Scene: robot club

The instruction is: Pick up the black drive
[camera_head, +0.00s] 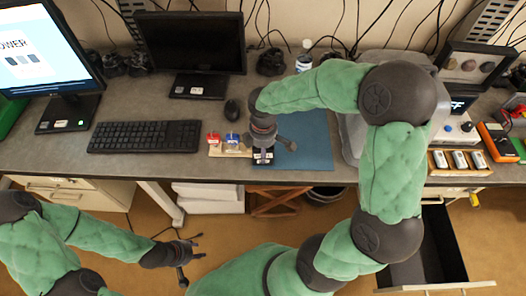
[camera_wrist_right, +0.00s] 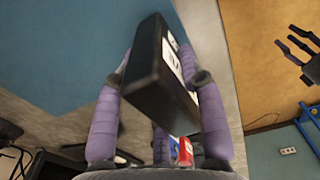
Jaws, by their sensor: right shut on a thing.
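The black drive (camera_wrist_right: 150,75), a dark block with a white label, is between the two purple fingers of my right gripper (camera_wrist_right: 160,105) in the right wrist view. The fingers are shut on its sides. In the head view, the drive (camera_head: 263,158) is near the front edge of the table, below my right gripper (camera_head: 268,145), beside the blue mat. The arm hides part of this area. I cannot tell how far the drive is above the table. My left gripper (camera_head: 190,256) is open and empty, low in front of the table.
A wooden holder (camera_head: 243,153) with red and blue items stands just left of the right gripper. The blue mat (camera_head: 315,150) lies to its right. A keyboard (camera_head: 145,136), mouse (camera_head: 232,109) and monitors stand left. An open drawer (camera_head: 440,245) juts out at right.

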